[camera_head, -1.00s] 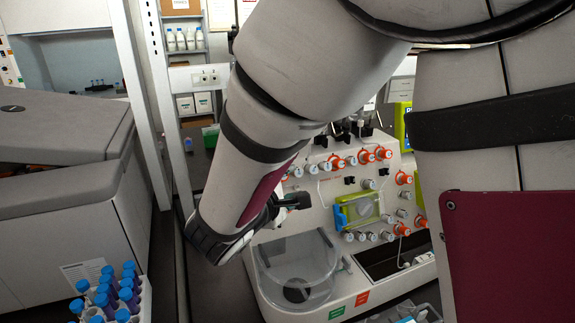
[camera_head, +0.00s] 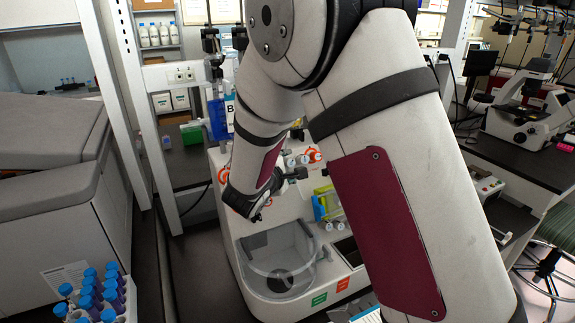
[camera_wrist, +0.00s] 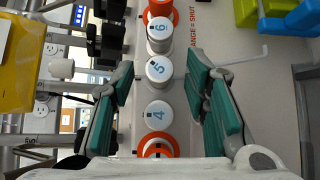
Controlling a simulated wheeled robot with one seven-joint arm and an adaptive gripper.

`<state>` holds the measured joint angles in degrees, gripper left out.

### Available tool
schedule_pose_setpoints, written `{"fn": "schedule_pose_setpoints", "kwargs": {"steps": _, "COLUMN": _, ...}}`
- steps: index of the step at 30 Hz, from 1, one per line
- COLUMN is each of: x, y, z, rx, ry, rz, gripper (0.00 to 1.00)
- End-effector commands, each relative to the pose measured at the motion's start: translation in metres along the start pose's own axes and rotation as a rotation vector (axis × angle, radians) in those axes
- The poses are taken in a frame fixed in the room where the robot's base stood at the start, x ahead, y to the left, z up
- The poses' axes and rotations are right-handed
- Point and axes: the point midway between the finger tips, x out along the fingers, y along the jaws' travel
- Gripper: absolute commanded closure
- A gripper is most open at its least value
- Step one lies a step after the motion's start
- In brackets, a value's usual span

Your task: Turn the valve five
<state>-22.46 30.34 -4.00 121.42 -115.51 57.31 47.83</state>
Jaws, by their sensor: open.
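Valve five (camera_wrist: 158,69) is a white knob marked 5 in the wrist view, between the knobs marked 6 (camera_wrist: 159,30) and 4 (camera_wrist: 158,114). My gripper (camera_wrist: 160,68) is open, with its teal-padded fingers on either side of valve five and apparently clear of it. In the head view my gripper (camera_head: 291,175) is at the front panel of the white cell processor (camera_head: 318,288). My arm hides much of the panel there, so I cannot pick out valve five in that view.
Orange-based knobs sit near both 4 and 6. A blue and green block (camera_wrist: 292,15) is at the right of the wrist view, and a yellow part (camera_wrist: 35,50) at the left. A rack of blue-capped tubes (camera_head: 95,295) stands at lower left in the head view.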

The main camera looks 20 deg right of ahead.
Motion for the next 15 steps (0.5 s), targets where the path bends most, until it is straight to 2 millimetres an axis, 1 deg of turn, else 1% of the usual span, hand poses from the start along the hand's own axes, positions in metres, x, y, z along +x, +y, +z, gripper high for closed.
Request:
{"fn": "schedule_pose_setpoints", "kwargs": {"steps": 7, "x": 0.0007, "y": 0.0002, "z": 0.0002, "rx": 0.001, "ry": -0.001, "rz": 0.000, "gripper": 0.58}}
{"fn": "schedule_pose_setpoints", "kwargs": {"steps": 8, "x": 0.0007, "y": 0.0001, "z": 0.0002, "rx": 0.001, "ry": -0.001, "rz": 0.000, "gripper": 0.65}}
{"fn": "schedule_pose_setpoints", "kwargs": {"steps": 9, "x": 0.0007, "y": 0.0001, "z": 0.0002, "rx": 0.001, "ry": -0.001, "rz": 0.000, "gripper": 0.74}}
{"fn": "schedule_pose_setpoints", "kwargs": {"steps": 11, "x": 0.0006, "y": 0.0002, "z": 0.0002, "rx": 0.001, "ry": -0.001, "rz": 0.000, "gripper": 0.87}}
{"fn": "schedule_pose_setpoints", "kwargs": {"steps": 12, "x": 0.0006, "y": 0.0002, "z": 0.0002, "rx": 0.001, "ry": -0.001, "rz": 0.000, "gripper": 0.96}}
{"fn": "schedule_pose_setpoints", "kwargs": {"steps": 13, "x": 0.0006, "y": 0.0002, "z": 0.0002, "rx": 0.001, "ry": -0.001, "rz": 0.000, "gripper": 1.00}}
{"fn": "schedule_pose_setpoints", "kwargs": {"steps": 15, "x": 0.0005, "y": 0.0001, "z": 0.0003, "rx": 0.001, "ry": -0.001, "rz": 0.000, "gripper": 1.00}}
